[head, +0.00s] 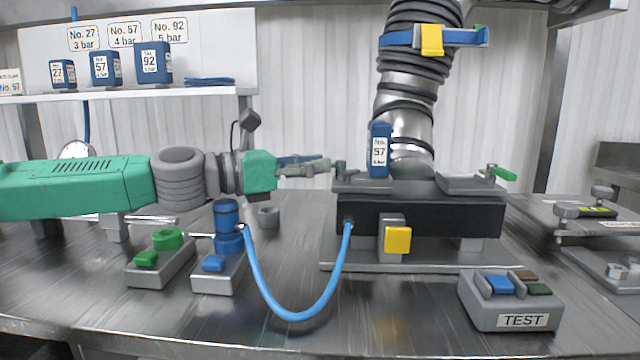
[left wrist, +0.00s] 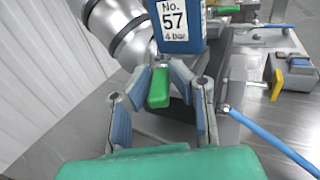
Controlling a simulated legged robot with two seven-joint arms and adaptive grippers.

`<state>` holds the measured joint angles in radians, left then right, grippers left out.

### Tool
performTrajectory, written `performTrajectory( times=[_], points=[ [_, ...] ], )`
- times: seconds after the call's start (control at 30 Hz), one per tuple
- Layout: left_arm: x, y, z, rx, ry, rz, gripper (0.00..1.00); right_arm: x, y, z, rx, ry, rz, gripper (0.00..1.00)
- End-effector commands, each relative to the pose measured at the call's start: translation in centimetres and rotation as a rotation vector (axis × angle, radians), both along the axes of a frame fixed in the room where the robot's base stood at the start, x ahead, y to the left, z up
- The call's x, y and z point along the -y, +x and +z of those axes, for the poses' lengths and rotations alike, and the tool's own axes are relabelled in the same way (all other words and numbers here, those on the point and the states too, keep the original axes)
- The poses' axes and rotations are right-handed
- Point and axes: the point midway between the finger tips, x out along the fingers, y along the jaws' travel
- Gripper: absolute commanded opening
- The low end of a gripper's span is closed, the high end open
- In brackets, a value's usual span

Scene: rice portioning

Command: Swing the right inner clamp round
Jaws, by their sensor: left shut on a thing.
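My left gripper (head: 318,166) reaches in from the left to the left end of the black fixture (head: 430,216). In the left wrist view its fingers (left wrist: 163,78) are closed around a green clamp handle (left wrist: 159,90), close to the blue No. 57 block. In the head view the fingers mostly hide this handle, and the grey clamp post (head: 340,173) shows just beyond their tips. Another clamp with a green handle (head: 503,173) sits at the fixture's right end. The blue No. 57 block (head: 380,150) stands upright on the fixture between them. My right gripper is not in view.
A blue hose (head: 290,315) loops from a blue valve (head: 228,225) to the fixture's front. A ribbed metal duct (head: 408,90) stands behind the block. A TEST box (head: 510,300) sits front right; a green button unit (head: 160,258) sits left. The front middle bench is clear.

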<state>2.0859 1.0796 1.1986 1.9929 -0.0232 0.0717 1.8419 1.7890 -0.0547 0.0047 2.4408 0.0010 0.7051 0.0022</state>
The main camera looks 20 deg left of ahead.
Motion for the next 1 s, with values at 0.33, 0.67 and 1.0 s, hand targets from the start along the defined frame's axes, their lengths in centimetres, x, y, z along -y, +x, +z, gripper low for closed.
performTrajectory(
  times=[0.33,0.67,1.0],
  points=[
    [-0.8,1.3,0.1,-0.006,0.001,-0.288,0.0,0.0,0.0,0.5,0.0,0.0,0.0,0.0],
    [-1.0,1.8,0.1,-0.005,0.003,-0.458,0.0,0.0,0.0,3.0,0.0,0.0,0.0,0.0],
    [-1.1,2.0,-0.2,-0.005,0.003,-0.505,0.0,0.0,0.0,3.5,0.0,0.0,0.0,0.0]
  ],
)
